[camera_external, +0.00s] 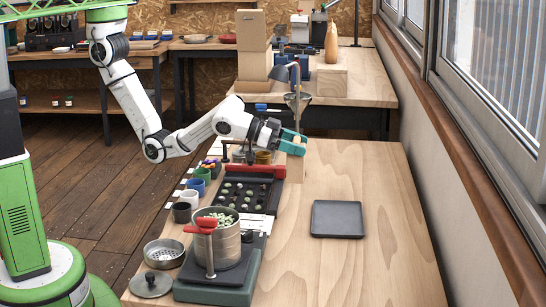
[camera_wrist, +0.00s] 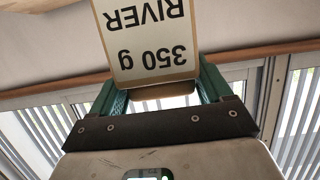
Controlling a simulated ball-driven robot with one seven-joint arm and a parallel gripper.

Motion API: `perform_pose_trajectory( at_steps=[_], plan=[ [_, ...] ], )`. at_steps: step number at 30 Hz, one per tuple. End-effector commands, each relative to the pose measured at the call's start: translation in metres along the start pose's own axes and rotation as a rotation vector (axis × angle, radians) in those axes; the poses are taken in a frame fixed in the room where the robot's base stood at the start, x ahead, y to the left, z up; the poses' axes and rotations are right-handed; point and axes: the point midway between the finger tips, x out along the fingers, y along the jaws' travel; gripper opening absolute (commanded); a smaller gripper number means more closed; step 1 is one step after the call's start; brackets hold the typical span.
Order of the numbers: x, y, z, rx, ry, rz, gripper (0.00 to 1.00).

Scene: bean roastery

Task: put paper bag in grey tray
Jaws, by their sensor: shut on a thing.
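The paper bag (camera_external: 295,167) is a small tan block shape in the external view, upright between the teal fingers of my gripper (camera_external: 299,143). In the wrist view the paper bag (camera_wrist: 146,38) shows a pale label reading "RIVER" and "350 g", upside down in the picture. My gripper (camera_wrist: 162,88) is shut on it, a finger on each side. The bag is over the far end of the near table; I cannot tell if its base touches the wood. The grey tray (camera_external: 337,218) is a flat dark square on the table, right of and nearer than the bag, and looks empty.
Left of the bag, a black sample tray (camera_external: 243,191) of beans has a red bar at its far end. A steel pot (camera_external: 217,240) on a scale and several cups line the left edge. A metal funnel stand (camera_external: 297,100) rises behind my gripper. Table right of the grey tray is clear.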

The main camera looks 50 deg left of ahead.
Motion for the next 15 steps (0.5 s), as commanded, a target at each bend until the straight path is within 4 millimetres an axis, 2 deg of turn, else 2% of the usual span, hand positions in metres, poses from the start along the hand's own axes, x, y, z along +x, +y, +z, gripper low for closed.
perform_pose_trajectory(
  at_steps=[1,7,15],
  plan=[
    [0.012,0.000,0.000,0.000,0.001,0.000,0.02],
    [0.054,-0.002,0.005,0.000,0.001,0.000,0.02],
    [0.099,-0.003,0.036,-0.001,0.001,0.000,0.02]
  ],
)
